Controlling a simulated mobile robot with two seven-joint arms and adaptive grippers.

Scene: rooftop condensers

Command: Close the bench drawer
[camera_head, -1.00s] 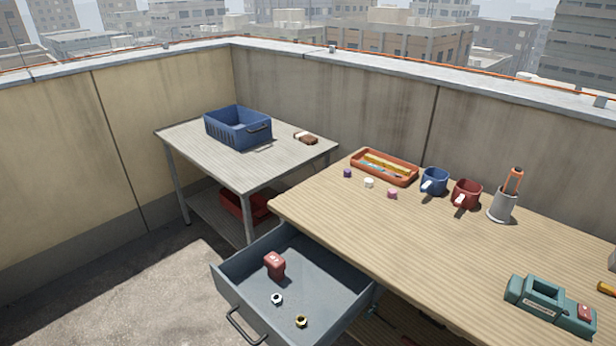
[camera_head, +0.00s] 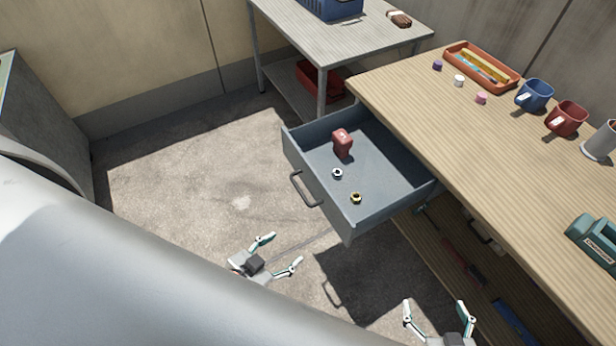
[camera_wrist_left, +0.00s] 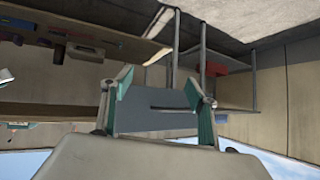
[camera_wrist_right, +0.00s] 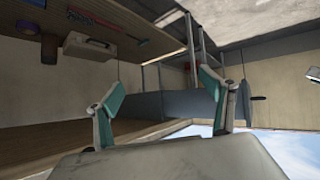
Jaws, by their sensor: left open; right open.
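The grey-blue bench drawer (camera_head: 380,170) is pulled well out from under the wooden bench. Its dark bar handle (camera_head: 306,190) is on the front panel, facing lower left. Inside lie a red block (camera_head: 343,144), a silver nut (camera_head: 337,174) and a brass nut (camera_head: 356,198). My left gripper (camera_head: 284,250) is open and empty, below the handle in the picture and apart from it. In the left wrist view the drawer (camera_wrist_left: 155,120) shows between its fingers. My right gripper (camera_head: 434,303) is open and empty at the bottom edge. The drawer (camera_wrist_right: 165,105) also shows in the right wrist view.
The wooden bench top (camera_head: 470,150) carries an orange tray (camera_head: 455,52), a blue mug (camera_head: 534,96), a red mug (camera_head: 566,119) and a green case (camera_head: 597,240). A grey table (camera_head: 345,42) with a red bin (camera_head: 318,80) underneath stands behind. Concrete floor (camera_head: 200,185) left of the drawer is clear.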

